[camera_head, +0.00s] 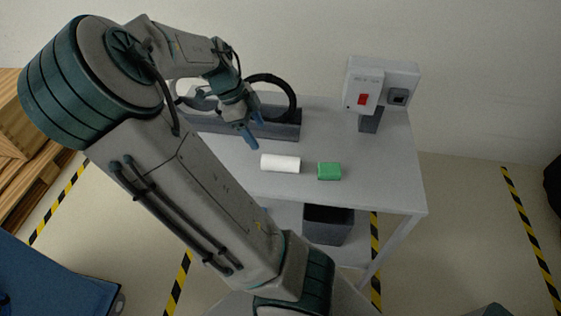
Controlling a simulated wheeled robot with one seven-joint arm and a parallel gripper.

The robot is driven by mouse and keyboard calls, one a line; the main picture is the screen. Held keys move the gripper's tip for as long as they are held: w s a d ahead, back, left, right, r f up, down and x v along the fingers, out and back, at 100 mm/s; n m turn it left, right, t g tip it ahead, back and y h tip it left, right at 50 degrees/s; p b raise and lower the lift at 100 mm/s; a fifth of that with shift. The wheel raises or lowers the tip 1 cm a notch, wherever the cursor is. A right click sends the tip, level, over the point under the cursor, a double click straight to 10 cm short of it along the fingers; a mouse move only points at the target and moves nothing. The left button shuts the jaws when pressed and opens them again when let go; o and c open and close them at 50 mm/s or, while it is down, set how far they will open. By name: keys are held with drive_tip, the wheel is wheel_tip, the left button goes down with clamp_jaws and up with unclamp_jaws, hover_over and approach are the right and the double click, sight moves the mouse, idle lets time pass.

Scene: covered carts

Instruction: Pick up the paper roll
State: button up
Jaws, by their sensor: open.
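The paper roll (280,163) is a white cylinder lying on its side near the front edge of the grey table (390,185). My gripper (254,136) is above the table, up and to the left of the roll in the picture, with its blue-tipped fingers pointing down. The fingers are open and apart from the roll, with nothing seen between them. My arm crosses the view from the lower middle to the upper left and hides the table's left part.
A green block (329,171) lies just right of the roll. A dark rack with black rings (285,130) stands behind my gripper. A grey box with a red switch (381,84) stands at the back right. A dark bin (328,224) sits below. The table's right side is clear.

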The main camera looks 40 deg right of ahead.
sight(277, 157)
drive_tip(key=x, duration=0.5)
drive_tip(key=b+x, duration=0.1)
drive_tip(key=x, duration=0.2)
drive_tip(key=shift+d+f, duration=0.1)
drive_tip(key=shift+d, duration=0.2)
drive_tip(key=shift+d+b+x, duration=0.15)
drive_tip(key=shift+d+x, duration=0.05)
drive_tip(key=shift+x, duration=1.15)
drive_tip(key=shift+d+b+x, duration=0.15)
drive_tip(key=shift+x, duration=1.15)
drive_tip(key=shift+s, duration=0.15)
drive_tip(key=c, duration=1.2)
